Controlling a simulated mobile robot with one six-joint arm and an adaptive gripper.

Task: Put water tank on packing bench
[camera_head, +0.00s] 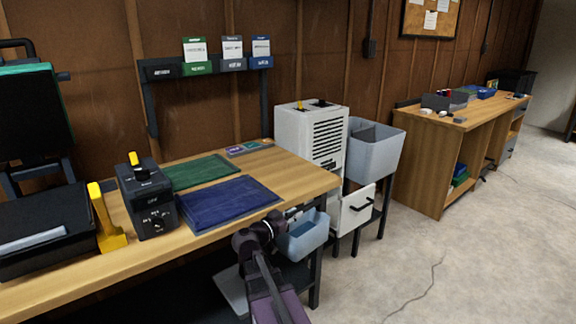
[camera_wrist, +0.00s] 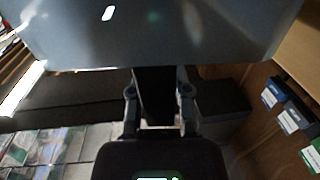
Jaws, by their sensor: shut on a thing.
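A light blue-grey open-topped water tank (camera_head: 303,236) is held by my gripper (camera_head: 280,222) beside the front right corner of a wooden bench (camera_head: 310,178), at or below the height of its top. In the wrist view the tank (camera_wrist: 150,35) fills the top of the picture, and my gripper (camera_wrist: 159,85) is shut on its near side. The exact grip is partly hidden. A second wooden bench (camera_head: 425,135) stands at the far right. I cannot tell by sight which bench is the packing bench.
A white louvred unit (camera_head: 312,135) and a larger grey bin (camera_head: 373,150) stand right of the near bench. On that bench are a blue mat (camera_head: 228,202), a green mat (camera_head: 195,171), a black device (camera_head: 148,200) and a yellow stand (camera_head: 106,220). The floor at right is open.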

